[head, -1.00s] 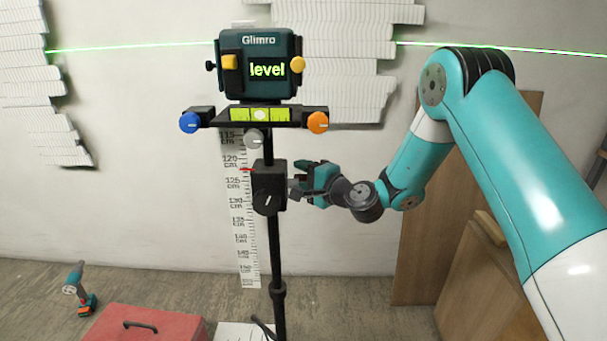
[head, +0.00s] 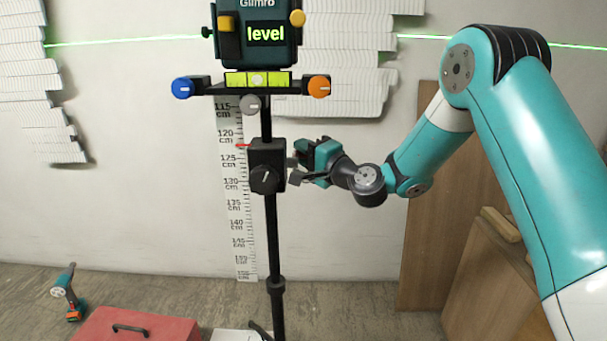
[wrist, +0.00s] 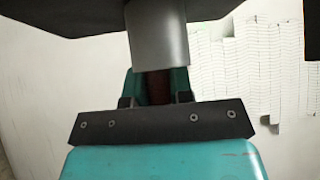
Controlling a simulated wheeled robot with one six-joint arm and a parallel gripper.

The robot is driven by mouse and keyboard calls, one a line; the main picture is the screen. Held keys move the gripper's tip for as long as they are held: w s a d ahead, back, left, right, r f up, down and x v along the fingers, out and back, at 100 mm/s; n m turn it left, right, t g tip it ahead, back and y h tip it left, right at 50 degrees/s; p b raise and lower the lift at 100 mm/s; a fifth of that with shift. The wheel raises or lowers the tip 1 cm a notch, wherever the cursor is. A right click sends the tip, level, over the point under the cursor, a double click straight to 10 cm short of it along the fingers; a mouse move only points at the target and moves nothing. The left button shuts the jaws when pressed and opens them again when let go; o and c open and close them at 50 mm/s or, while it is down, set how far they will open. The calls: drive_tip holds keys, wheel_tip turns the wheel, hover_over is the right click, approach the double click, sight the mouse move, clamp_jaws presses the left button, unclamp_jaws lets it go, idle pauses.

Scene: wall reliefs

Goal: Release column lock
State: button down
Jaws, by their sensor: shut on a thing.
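The black carriage block (head: 268,153) sits on the dark column (head: 272,235). A round black knob (head: 265,180) with a white mark is on its front, the mark tilted slightly from upright. My gripper (head: 298,166) is at the block's right side, apart from the front knob. In the wrist view it is shut on a grey cylindrical part (wrist: 157,35) that runs up to a dark body; the contact is partly hidden. I cannot tell whether this part is the column lock.
The laser level (head: 258,48) reads "level" above a bar with blue (head: 183,88), orange (head: 319,86) and grey (head: 250,104) knobs. A scale (head: 238,215) stands behind the column. A red toolbox (head: 135,328) and drill (head: 68,294) are on the floor at left; boards (head: 425,240) lean at right.

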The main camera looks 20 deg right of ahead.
drive_tip(key=shift+r, duration=0.1)
idle(0.3)
drive_tip(key=c, duration=1)
unclamp_jaws()
drive_tip(key=shift+s+d+b, duration=0.1)
drive_tip(key=shift+b, duration=0.2)
drive_tip(key=b+v, duration=0.4)
drive_tip(key=v, duration=0.1)
drive_tip(key=b+v, duration=0.4)
drive_tip(key=v, duration=0.2)
drive_tip(key=b+v, duration=0.4)
drive_tip(key=v, duration=0.2)
drive_tip(key=shift+s+d+f, duration=0.1)
drive_tip(key=shift+f, duration=0.15)
